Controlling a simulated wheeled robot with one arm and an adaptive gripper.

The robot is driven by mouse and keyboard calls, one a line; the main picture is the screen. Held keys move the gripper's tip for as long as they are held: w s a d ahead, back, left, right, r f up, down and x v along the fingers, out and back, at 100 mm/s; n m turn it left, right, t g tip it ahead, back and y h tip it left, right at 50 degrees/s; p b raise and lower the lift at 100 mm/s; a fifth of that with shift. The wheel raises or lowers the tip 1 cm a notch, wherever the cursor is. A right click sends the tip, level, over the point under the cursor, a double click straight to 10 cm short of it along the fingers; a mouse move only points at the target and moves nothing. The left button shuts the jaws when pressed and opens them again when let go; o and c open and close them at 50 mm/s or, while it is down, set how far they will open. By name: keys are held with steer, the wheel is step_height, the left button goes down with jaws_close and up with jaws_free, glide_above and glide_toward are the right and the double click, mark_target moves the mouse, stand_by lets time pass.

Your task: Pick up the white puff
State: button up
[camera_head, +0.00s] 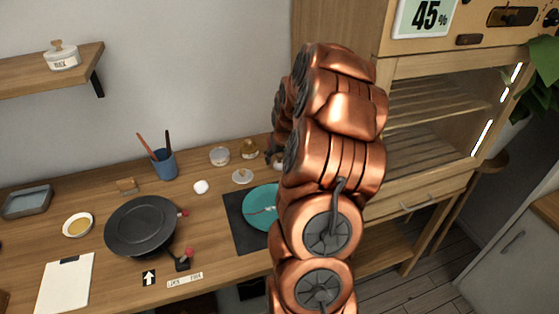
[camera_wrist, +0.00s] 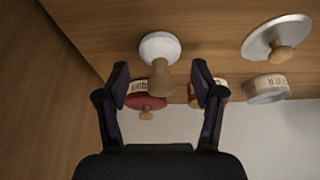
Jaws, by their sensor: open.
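In the wrist view a round white piece with a tan handle, which looks like the white puff (camera_wrist: 158,43), stands on the wooden counter. My gripper (camera_wrist: 160,80) is open, with its dark fingers apart on either side of the handle's line and the white part beyond the fingertips. Nothing is visibly held, and I cannot tell if the fingers touch the handle. In the head view a small pale thing (camera_head: 278,161) beside my arm seems to be the same piece, mostly hidden by the arm. A small white rounded lump (camera_head: 201,187) lies farther left on the counter.
A red-lidded jar (camera_wrist: 147,102) stands close behind the puff. A white lid with a wooden knob (camera_wrist: 262,38) and a labelled jar (camera_wrist: 267,89) are nearby. In the head view a teal plate (camera_head: 260,207) on a dark mat and a black pan (camera_head: 141,226) lie nearer.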

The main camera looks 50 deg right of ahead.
steer(key=shift+x, duration=0.8)
steer(key=c, duration=1)
steer(key=shift+r+b, duration=0.8)
steer(key=shift+r, duration=1)
steer(key=shift+s+a, duration=0.65)
steer(key=shift+a, duration=0.2)
steer(key=s+a+b, duration=0.1)
steer(key=s+a, duration=0.2)
steer(key=s+a+r+b, duration=0.1)
steer(key=s+a+b, duration=0.1)
steer(key=a, duration=0.2)
steer(key=s+a+b, duration=0.1)
steer(key=s+a, duration=0.2)
steer(key=shift+s+a+r, duration=0.25)
steer(key=shift+s+a, duration=0.1)
steer(key=shift+a, duration=0.05)
steer(key=o, duration=0.3)
steer(key=c, duration=0.4)
